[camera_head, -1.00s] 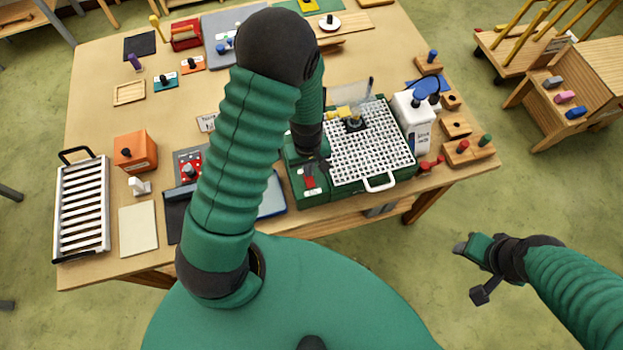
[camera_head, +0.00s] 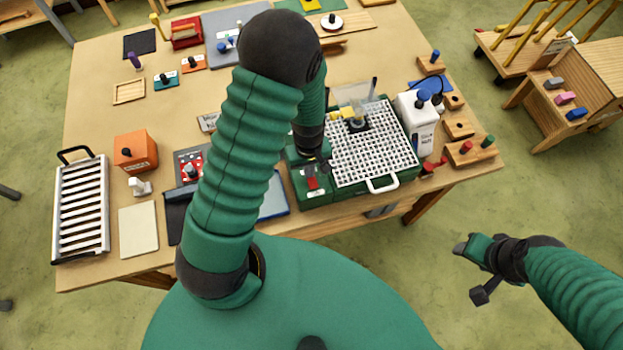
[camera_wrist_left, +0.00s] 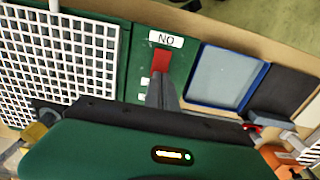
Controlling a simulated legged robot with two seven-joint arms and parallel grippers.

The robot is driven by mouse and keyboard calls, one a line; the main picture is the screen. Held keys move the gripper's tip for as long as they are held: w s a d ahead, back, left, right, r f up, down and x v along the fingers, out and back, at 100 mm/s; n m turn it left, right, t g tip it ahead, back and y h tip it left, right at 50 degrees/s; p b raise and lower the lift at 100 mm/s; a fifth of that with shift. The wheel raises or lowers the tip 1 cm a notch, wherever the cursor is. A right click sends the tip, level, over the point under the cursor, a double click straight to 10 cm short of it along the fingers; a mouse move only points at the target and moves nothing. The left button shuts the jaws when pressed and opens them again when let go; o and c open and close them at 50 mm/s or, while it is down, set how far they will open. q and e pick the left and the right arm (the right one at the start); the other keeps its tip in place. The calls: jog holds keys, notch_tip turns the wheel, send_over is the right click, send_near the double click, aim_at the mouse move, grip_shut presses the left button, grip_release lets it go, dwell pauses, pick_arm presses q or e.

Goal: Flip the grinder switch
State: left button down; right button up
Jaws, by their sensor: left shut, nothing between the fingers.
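The grinder is a green box with a white grid top (camera_head: 372,145) at the table's front edge. Its red switch (camera_head: 313,183) sits on the green panel left of the grid. In the left wrist view the red switch (camera_wrist_left: 160,60) lies below a white label (camera_wrist_left: 165,40) that reads upside down. My left gripper (camera_head: 316,166) is shut and empty, pointing down at the switch panel. Its fingertips (camera_wrist_left: 161,84) are right at the switch's near end; I cannot tell if they touch it. My right gripper (camera_head: 466,272) is open and empty, off the table's right front.
A white bottle (camera_head: 416,118) and wooden blocks (camera_head: 470,152) stand right of the grinder. A blue-edged tray (camera_head: 273,198) lies to its left. An orange box (camera_head: 135,151) and a white rack (camera_head: 82,207) are farther left. Floor is clear around my right gripper.

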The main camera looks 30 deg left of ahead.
pick_arm(q)
jog(key=shift+a+f, duration=0.15)
jog(key=shift+f, duration=0.05)
jog(key=shift+d+f+b, duration=0.15)
jog(key=shift+d+b, duration=0.2)
jog(key=shift+d, duration=0.55)
jog(key=shift+a+f, duration=0.1)
jog(key=shift+a, duration=0.3)
jog(key=shift+a+r+p, duration=0.15)
jog(key=shift+r+p, duration=0.3)
jog(key=shift+a+r+p, duration=0.1)
jog(key=shift+r+p, duration=0.7)
jog(key=shift+r, duration=0.05)
jog(key=r+p, duration=0.2)
jog(key=d+r+p, duration=0.1)
jog(key=r+p, duration=0.1)
jog(key=shift+r, duration=0.3)
jog(key=shift+a+f, duration=0.1)
jog(key=shift+a, duration=0.1)
pick_arm(e)
jog(key=r, duration=0.5)
jog(key=shift+d+r, duration=0.2)
jog(key=shift+d, duration=0.1)
pick_arm(q)
jog(key=shift+a, duration=0.2)
pick_arm(e)
jog(key=shift+a, duration=0.25)
